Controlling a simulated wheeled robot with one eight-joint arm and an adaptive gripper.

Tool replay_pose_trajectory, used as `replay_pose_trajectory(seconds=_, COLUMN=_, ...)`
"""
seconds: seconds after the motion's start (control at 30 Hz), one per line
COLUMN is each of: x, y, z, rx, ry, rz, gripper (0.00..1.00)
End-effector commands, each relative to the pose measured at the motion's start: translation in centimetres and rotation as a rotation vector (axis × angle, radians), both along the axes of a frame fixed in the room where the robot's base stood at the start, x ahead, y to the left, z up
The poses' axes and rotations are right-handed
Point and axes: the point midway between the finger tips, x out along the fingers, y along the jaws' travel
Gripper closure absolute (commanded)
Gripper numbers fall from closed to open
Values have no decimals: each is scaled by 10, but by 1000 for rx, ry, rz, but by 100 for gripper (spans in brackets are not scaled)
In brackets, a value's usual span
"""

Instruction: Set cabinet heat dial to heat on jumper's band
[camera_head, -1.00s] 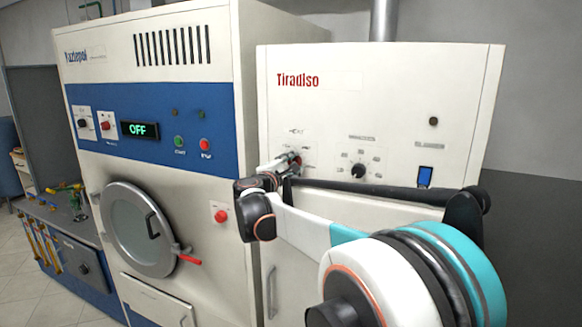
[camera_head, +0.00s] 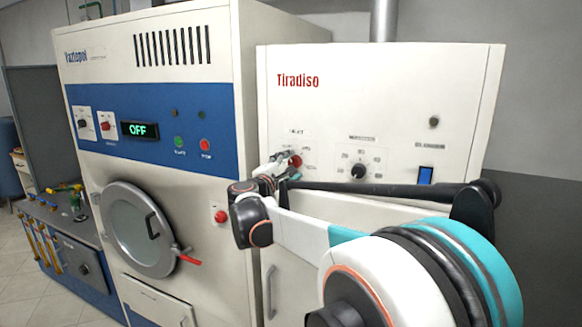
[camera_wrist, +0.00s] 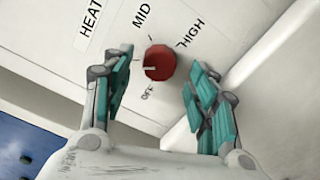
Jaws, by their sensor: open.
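The red heat dial (camera_head: 296,161) is on the white Tiradiso cabinet (camera_head: 390,100), at its left. In the wrist view the dial (camera_wrist: 162,60) is round, with a pale pointer line toward the picture's left. MID, HIGH and OFF are printed around it, and HEAT stands farther off; any mark behind the left finger is hidden. My gripper (camera_head: 282,163) is close to the dial in the head view. In the wrist view my gripper (camera_wrist: 158,72) is open, its teal fingers on either side of the dial, with gaps visible. No jumper or band is in view.
A black dial (camera_head: 358,171) and a blue switch (camera_head: 425,175) are to the right on the same panel. The large machine (camera_head: 160,110) with an OFF display and round door stands left, its side projecting near my gripper.

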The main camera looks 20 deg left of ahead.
Motion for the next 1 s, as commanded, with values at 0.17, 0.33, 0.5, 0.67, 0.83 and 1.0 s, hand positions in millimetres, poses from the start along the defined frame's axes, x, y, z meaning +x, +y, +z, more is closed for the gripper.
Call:
replay_pose_trajectory(seconds=0.17, x=-39, y=1, z=0, rx=0, ry=0, rz=3, gripper=47)
replay_pose_trajectory(seconds=0.33, x=-71, y=0, z=0, rx=0, ry=0, rz=3, gripper=47)
replay_pose_trajectory(seconds=0.5, x=-91, y=-1, z=-1, rx=0, ry=1, rz=2, gripper=47)
replay_pose_trajectory(seconds=0.67, x=-98, y=-1, z=0, rx=0, ry=0, rz=1, gripper=47)
replay_pose_trajectory(seconds=0.83, x=-99, y=-2, z=0, rx=0, ry=0, rz=0, gripper=47)
replay_pose_trajectory(seconds=1.0, x=-99, y=-1, z=0, rx=0, ry=0, rz=0, gripper=47)
